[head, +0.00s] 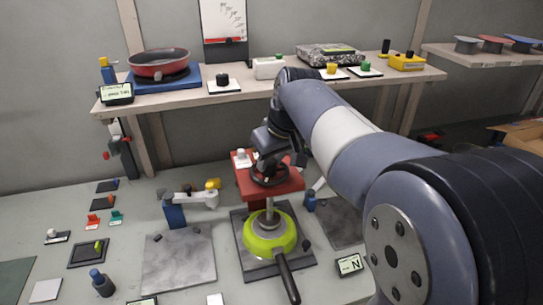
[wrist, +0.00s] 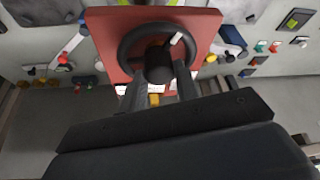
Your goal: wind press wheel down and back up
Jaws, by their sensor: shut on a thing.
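The press has a red top plate (head: 286,185) with a black press wheel (head: 283,180) lying flat on it. A grey shaft runs down from the plate to a yellow-green pan (head: 258,243) with a black handle, on a dark base plate. My gripper (head: 268,165) comes down onto the wheel from above. In the wrist view the wheel's ring (wrist: 122,47) and the red plate (wrist: 100,28) show in front of my gripper (wrist: 159,72). Its two fingers are shut on the wheel's dark middle. The exact finger contact is partly hidden.
A yellow-tipped arm on a blue post (head: 174,215) stands left of the press. Grey plates (head: 180,262) lie on both sides. A small display reading N (head: 349,264) is at the front right. A shelf (head: 240,97) behind holds a red pan (head: 158,63).

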